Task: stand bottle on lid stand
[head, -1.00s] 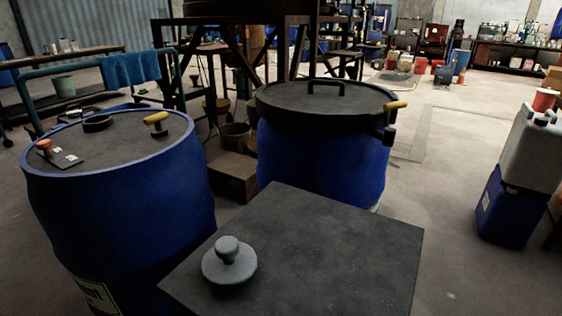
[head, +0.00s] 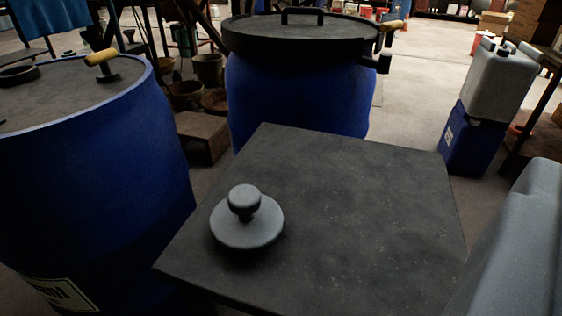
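The lid stand (head: 350,215) appears to be the dark square-topped stand in the middle foreground of the head view. A round grey lid with a knob (head: 247,222) lies flat on the left part of its top. The rest of the top is bare. I cannot make out a bottle on or beside the stand. My gripper's fingers do not show. A large smooth grey shape, cut off by the lower right edge of the view, is close to the camera; I cannot tell what it is.
An open-floored aisle runs at the right. A blue vat (head: 90,190) with a yellow-handled fitting stands left of the stand. Another blue vat (head: 300,95) with a black lid stands behind it. A grey canister (head: 500,82) sits on a blue container (head: 477,140) at the right.

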